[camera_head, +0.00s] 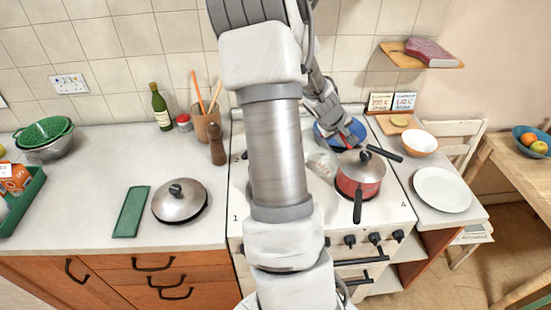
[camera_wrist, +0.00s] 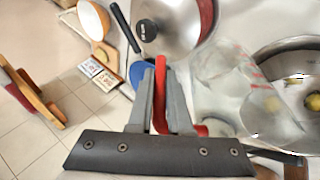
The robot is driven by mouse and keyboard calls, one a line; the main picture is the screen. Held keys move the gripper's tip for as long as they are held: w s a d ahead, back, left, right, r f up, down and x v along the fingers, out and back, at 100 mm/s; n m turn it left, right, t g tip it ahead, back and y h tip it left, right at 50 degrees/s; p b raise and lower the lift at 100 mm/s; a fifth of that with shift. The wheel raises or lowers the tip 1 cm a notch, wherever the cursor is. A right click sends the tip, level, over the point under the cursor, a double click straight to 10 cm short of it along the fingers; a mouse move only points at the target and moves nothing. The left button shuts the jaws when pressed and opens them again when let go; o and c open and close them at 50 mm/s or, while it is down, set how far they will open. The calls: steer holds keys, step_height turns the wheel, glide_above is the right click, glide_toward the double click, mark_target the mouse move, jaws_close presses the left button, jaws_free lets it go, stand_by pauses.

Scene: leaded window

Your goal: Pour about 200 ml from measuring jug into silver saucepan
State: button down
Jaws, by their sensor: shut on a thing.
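My gripper (camera_wrist: 160,105) is shut on the red handle of the clear measuring jug (camera_wrist: 225,75). The jug also shows in the head view (camera_head: 321,164), to the left of a lidded red pot over the cooker. I cannot make out the liquid level in it or how far it tilts. The silver saucepan (camera_wrist: 268,58) is at the right of the wrist view, close beside the jug in the picture. It is open, with a few yellowish pieces inside. In the head view the saucepan is hidden behind my arm.
The lidded red pot (camera_head: 357,187) stands on the cooker, with a blue pan (camera_head: 326,136) behind it. A bowl (camera_head: 415,144) and white plate (camera_head: 442,190) are on the right counter. A lidded pan (camera_head: 180,202) and green board (camera_head: 131,212) lie on the left counter.

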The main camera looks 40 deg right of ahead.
steer(key=shift+s+d+f+t+y+p, duration=0.35)
steer(key=shift+f+p, duration=0.2)
steer(key=shift+p, duration=0.6)
steer(key=shift+s+d+f+t+y+p, duration=0.2)
steer(key=shift+s+d+f+p, duration=0.25)
steer(key=shift+p, duration=0.65)
steer(key=shift+f, duration=0.3)
steer(key=shift+d+y, duration=0.1)
steer(key=shift+y, duration=0.15)
steer(key=shift+s+d+r+m+t+y+b, duration=0.3)
steer(key=shift+s+d+r+m+t+y, duration=0.1)
steer(key=shift+s+d+t+y, duration=0.3)
steer(key=shift+s+d+t+y, duration=0.1)
steer(key=shift+d+t+y, duration=0.1)
steer(key=shift+t+y, duration=0.1)
steer(key=shift+s+d+r+m+t+y, duration=0.3)
steer(key=shift+d+r+t+y, duration=0.15)
steer(key=shift+t+y, duration=0.35)
